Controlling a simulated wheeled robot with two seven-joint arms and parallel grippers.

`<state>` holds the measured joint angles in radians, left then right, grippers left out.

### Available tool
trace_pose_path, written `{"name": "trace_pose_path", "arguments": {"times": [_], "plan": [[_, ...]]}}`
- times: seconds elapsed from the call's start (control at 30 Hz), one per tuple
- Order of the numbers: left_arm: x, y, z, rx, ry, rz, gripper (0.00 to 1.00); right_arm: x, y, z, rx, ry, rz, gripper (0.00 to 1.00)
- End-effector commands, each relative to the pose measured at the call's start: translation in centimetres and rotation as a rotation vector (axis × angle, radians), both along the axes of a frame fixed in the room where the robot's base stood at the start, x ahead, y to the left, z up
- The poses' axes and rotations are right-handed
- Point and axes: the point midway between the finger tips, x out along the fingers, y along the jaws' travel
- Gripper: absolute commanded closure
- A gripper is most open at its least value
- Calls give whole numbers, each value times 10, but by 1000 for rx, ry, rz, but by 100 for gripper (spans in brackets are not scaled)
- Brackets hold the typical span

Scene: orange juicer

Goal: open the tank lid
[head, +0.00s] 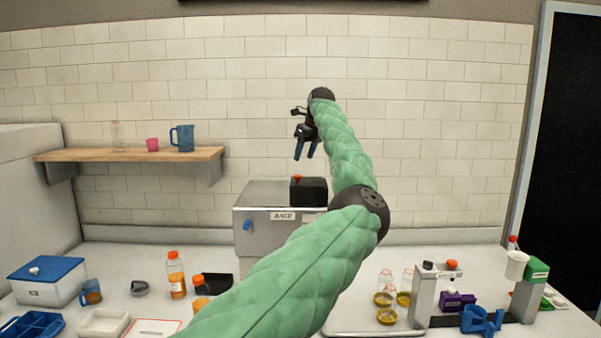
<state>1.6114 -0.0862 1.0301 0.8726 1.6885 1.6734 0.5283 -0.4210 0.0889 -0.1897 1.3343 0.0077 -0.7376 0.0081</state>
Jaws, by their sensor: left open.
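A grey box-shaped juicer tank (260,218) stands on the counter against the tiled wall, with a white label and a blue tap (247,224) on its front left. Its flat top (265,192) looks closed. A black block (315,192) with a red knob (297,178) sits on the top's right part. My green left arm crosses in front and hides the tank's right and lower parts. My right gripper is not in view.
A wooden shelf (130,154) with a blue jug (183,138) is on the wall at left. Orange bottles (176,275) and a blue-lidded box (47,281) stand on the left counter.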

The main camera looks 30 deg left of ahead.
Motion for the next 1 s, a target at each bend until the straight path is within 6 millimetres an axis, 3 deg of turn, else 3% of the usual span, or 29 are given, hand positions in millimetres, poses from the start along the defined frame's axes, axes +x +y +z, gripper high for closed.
{"name": "trace_pose_path", "arguments": {"times": [0.27,0.73,1.0], "plan": [[0,5,-13,-5,-2,26,51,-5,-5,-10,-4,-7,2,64],[5,25,-61,-4,-4,25,51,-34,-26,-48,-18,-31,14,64],[6,29,-72,-3,-5,25,51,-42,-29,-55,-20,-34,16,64]]}}
